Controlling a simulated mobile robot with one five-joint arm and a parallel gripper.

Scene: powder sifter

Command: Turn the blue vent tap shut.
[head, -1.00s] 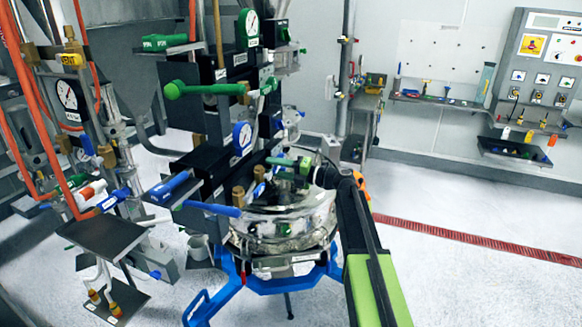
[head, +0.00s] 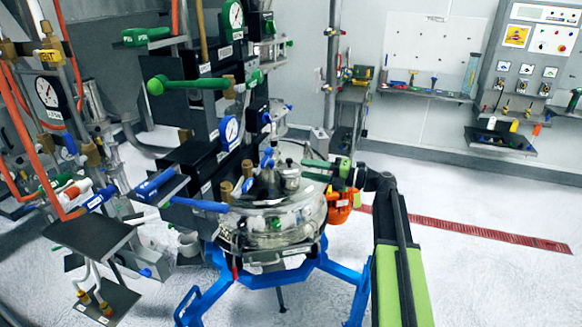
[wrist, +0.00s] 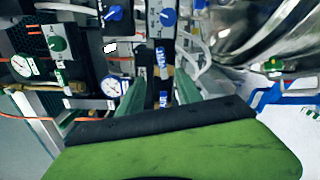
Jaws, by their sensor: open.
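My gripper (head: 318,169) is open and empty, its green fingers in front of the steel sifter lid and pointing left. In the wrist view the two fingers (wrist: 158,95) stand apart, with blue-labelled fittings (wrist: 162,62) visible between and beyond them. Blue lever handles stick out left of the sifter: an upper one (head: 155,185) and a lower, longer one (head: 200,204). Both are apart from my gripper. Blue round knobs (wrist: 168,16) show at the top of the wrist view. I cannot read which blue handle is the vent tap.
The round steel sifter (head: 275,220) stands on a blue frame (head: 325,262). Green-handled valves (head: 190,82), gauges (head: 229,130) and orange hoses (head: 25,130) crowd the left.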

